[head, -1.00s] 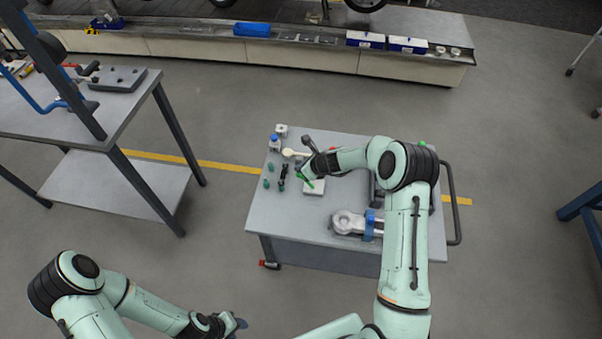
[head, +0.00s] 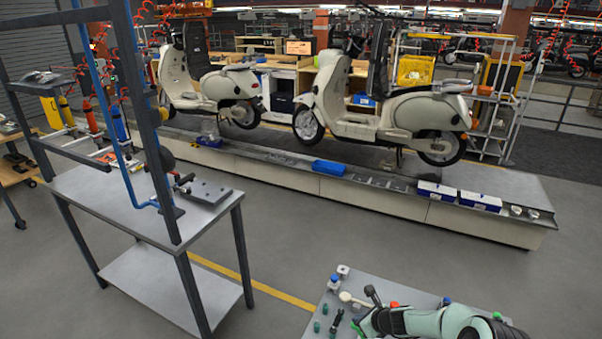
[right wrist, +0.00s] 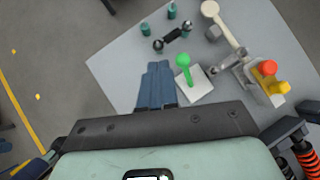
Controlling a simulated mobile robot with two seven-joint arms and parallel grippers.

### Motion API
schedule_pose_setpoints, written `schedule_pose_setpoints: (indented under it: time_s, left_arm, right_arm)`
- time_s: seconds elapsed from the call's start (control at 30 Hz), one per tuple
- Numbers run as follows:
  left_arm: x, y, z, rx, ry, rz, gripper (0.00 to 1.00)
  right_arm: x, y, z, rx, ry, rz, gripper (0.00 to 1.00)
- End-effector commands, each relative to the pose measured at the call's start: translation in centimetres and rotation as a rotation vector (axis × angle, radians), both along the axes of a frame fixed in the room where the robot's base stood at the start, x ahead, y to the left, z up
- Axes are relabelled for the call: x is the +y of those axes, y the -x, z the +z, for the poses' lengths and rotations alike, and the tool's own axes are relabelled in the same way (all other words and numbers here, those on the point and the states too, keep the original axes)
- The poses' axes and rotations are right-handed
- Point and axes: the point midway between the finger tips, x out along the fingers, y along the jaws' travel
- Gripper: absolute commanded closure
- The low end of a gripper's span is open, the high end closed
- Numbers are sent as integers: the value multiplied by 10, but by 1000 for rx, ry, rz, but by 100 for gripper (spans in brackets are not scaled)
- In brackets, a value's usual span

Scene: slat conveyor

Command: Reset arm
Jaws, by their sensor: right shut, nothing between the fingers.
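My right gripper (right wrist: 159,66) shows in the right wrist view as two blue-grey fingers pressed together with nothing between them. It is over the cart top (right wrist: 118,62), beside a white block (right wrist: 195,88) with a green-knobbed lever (right wrist: 184,62). In the head view my right forearm reaches over the cart (head: 318,298) at the bottom right, and the fingers (head: 360,326) are hard to make out there. My left arm and left gripper are outside both current views.
On the cart lie a black link (right wrist: 172,38), small teal pieces (right wrist: 145,30), a cream lever (right wrist: 222,22) and red and yellow knobs (right wrist: 268,70). A workbench (head: 120,205) stands left. Scooters (head: 385,110) stand on the conveyor (head: 330,195) behind. Floor between is clear.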

Motion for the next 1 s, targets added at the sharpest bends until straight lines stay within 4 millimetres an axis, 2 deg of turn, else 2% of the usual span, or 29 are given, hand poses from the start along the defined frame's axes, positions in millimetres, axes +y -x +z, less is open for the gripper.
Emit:
schedule_pose_setpoints:
  time_s: [0.07,0.17,0.2,0.27,0.33,0.4,0.5,0.6,0.73,1.0]
  left_arm:
    - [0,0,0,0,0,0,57]
    - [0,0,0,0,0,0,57]
    - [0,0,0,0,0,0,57]
    - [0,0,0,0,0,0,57]
    - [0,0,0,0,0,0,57]
    - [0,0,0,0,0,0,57]
    - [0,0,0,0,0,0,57]
    - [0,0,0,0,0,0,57]
    - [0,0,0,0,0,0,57]
    - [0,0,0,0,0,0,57]
  right_arm:
    - [6,21,-23,34,67,87,100]
    - [17,66,-65,83,210,303,100]
    - [22,90,-83,100,276,424,100]
    - [30,129,-108,115,373,634,100]
    - [42,176,-132,108,471,902,100]
    - [55,222,-149,65,544,1186,100]
    - [75,279,-161,-52,605,1551,100]
    - [93,320,-162,-193,627,1813,100]
    - [107,347,-158,-323,636,1983,100]
    - [111,353,-157,-361,640,2024,100]
